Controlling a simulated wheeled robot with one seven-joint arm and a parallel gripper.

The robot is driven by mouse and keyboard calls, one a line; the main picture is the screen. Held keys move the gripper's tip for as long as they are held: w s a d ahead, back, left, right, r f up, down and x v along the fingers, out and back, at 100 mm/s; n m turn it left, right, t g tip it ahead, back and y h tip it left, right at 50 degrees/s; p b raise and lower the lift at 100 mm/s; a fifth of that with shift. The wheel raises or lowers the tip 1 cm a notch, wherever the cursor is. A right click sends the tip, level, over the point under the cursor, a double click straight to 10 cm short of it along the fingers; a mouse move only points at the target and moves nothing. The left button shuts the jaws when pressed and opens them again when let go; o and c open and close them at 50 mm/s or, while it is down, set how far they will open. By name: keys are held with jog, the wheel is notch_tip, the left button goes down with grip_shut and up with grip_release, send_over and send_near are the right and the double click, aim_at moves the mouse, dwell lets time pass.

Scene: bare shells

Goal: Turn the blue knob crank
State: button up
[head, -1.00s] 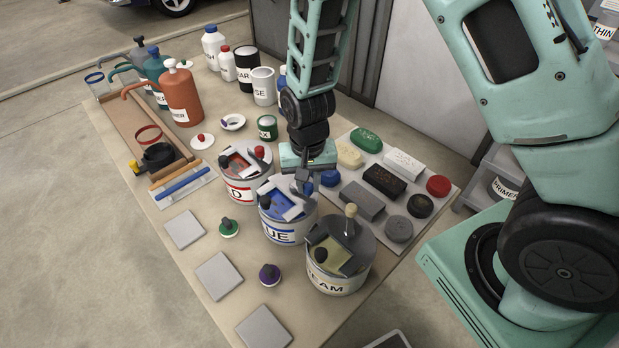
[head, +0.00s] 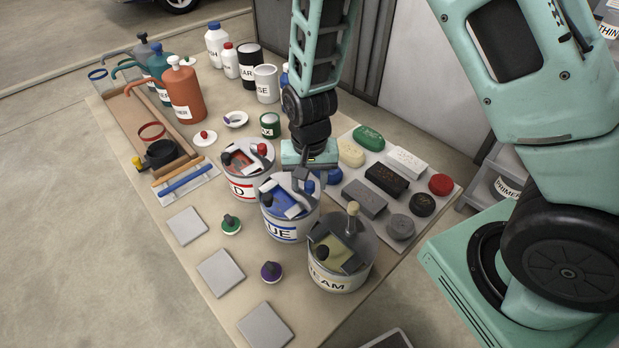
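The can with the blue label (head: 284,232) stands in the middle of a row of three cans on the table. My gripper (head: 307,176) points down over the back right part of this lid, close to the blue knob. Whether it touches the knob cannot be told. The fingers are small and dark here, so their opening is unclear.
The red-labelled can (head: 243,187) stands behind left and the cream-labelled can (head: 338,282) in front right, both close by with raised knobs. A tray (head: 375,228) of blocks and pucks lies right. Tiles and small knobs (head: 231,224) lie left.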

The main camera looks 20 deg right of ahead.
aim_at(309, 183)
jog(key=shift+r, duration=0.1)
notch_tip(309, 183, up, 17)
jog(key=b, duration=0.1)
dwell(0.4)
jog(key=shift+r, duration=0.15)
notch_tip(309, 183, down, 18)
jog(key=m+p, duration=0.1)
jog(key=m, duration=0.1)
jog(key=m+p, duration=0.1)
jog(key=m, duration=0.1)
jog(key=m+p, duration=0.1)
jog(key=m, duration=0.2)
jog(key=shift+r+p, duration=0.25)
jog(key=shift+p, duration=0.15)
grip_shut()
